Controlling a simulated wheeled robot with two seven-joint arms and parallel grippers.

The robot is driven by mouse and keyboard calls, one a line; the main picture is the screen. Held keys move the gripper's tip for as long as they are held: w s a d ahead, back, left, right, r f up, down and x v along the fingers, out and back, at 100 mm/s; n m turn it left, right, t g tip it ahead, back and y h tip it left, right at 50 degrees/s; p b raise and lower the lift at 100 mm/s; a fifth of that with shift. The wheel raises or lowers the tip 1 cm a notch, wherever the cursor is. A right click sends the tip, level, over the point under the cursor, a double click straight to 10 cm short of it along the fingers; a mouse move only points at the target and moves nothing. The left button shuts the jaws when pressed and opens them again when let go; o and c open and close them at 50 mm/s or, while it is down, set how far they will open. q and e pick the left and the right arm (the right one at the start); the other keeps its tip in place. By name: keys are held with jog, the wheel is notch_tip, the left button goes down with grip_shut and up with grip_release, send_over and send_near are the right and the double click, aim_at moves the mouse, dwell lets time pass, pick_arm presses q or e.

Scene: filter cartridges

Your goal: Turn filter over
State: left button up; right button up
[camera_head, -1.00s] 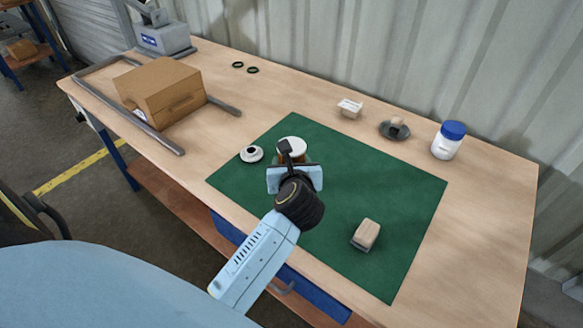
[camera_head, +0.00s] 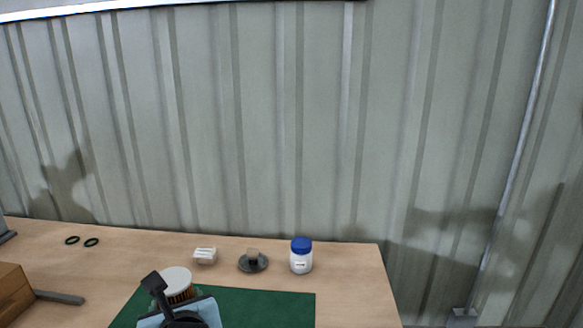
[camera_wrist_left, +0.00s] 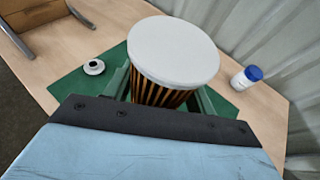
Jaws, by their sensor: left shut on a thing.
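The filter cartridge (camera_head: 176,275) has a white round end cap on top and orange-brown pleats with dark stripes. It stands about upright over the green mat (camera_head: 265,307). In the left wrist view the filter (camera_wrist_left: 173,50) fills the upper middle, cap up. My left gripper (camera_wrist_left: 163,98) is shut on its pleated body, below the cap. In the head view my left gripper (camera_head: 180,300) shows at the bottom edge, in front of the filter. The filter's lower end is hidden, so I cannot tell whether it touches the mat. My right gripper is not in view.
Behind the mat stand a small white item (camera_head: 204,255), a dark dish (camera_head: 253,264) holding a tan piece, and a blue-lidded white jar (camera_head: 301,258). Two black rings (camera_head: 82,241) lie at left. A cardboard box (camera_head: 12,295) is at far left. A white ring-shaped part (camera_wrist_left: 94,67) lies left of the filter.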

aim_at(185, 273)
pick_arm(q)
jog(key=w+r, duration=0.1)
jog(key=w+p, duration=0.1)
jog(key=w, duration=0.1)
jog(key=w+r, duration=0.1)
jog(key=w, duration=0.1)
jog(key=shift+r+p, duration=0.3)
jog(key=shift+p, duration=0.1)
jog(key=m+p, duration=0.5)
jog(key=p, duration=0.2)
jog(key=shift+r, duration=0.15)
jog(key=shift+m+p, duration=0.6)
jog(key=shift+p, duration=0.05)
jog(key=m+p, duration=0.4)
jog(key=p, duration=0.3)
jog(key=shift+m, duration=0.4)
jog(key=shift+m+p, duration=0.6)
jog(key=shift+p, duration=0.2)
jog(key=shift+m+p, duration=0.8)
jog(key=shift+p, duration=0.35)
jog(key=m, duration=0.3)
jog(key=shift+f+m, duration=0.25)
jog(key=shift+m, duration=0.05)
jog(key=m, duration=1.2)
jog(key=shift+m, duration=0.4)
jog(key=m, duration=0.5)
jog(key=shift+m, duration=0.3)
